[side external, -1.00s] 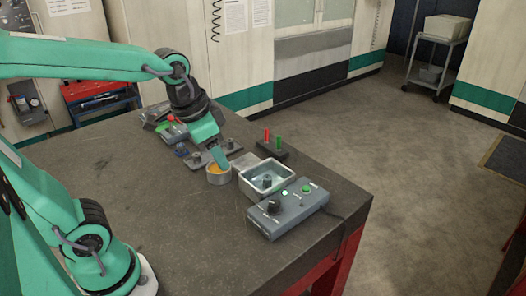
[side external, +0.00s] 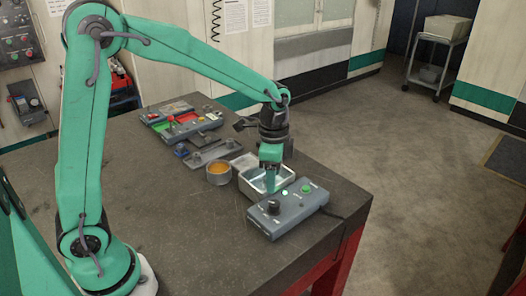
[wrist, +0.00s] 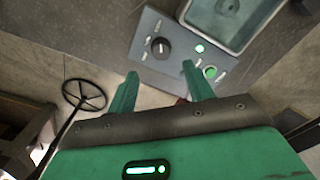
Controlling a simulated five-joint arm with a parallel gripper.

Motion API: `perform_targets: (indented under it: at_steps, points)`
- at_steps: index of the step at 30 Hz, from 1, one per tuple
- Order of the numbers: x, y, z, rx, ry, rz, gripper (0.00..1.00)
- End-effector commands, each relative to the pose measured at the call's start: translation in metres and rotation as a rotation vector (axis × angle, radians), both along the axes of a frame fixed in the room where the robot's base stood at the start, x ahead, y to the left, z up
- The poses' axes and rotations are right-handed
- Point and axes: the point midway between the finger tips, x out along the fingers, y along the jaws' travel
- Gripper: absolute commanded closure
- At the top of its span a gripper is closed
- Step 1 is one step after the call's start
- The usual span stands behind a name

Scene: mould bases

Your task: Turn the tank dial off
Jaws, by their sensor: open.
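The tank (side external: 286,178) is a metal-rimmed tray behind a grey control box (side external: 297,213). The dial (side external: 273,207) is a black knob at the box's left end. It also shows in the wrist view (wrist: 160,46), with a pale mark on it; I cannot tell its setting. A green lamp (side external: 285,192) on the box glows, and a green button (side external: 306,188) sits beside it.
A round cup with orange contents (side external: 218,173) stands left of the tank. Grey fixtures (side external: 210,152) and a panel with red and green parts (side external: 178,124) lie farther back. The table's right edge is close to the box. The front left tabletop is clear.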

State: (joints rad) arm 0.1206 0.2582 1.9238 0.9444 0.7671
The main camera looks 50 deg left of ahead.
Motion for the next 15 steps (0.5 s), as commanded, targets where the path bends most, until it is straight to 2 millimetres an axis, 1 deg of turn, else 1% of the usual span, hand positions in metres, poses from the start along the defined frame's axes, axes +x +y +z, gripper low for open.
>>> perform_targets:
  at_steps: [3, 11, 15]
  points:
    - [0.004, -0.002, -0.007, 0.002, 0.014, -0.025, 0.48]
    - [0.005, -0.003, -0.009, 0.002, 0.015, -0.031, 0.48]
    - [0.005, -0.002, -0.015, 0.002, 0.017, -0.030, 0.48]
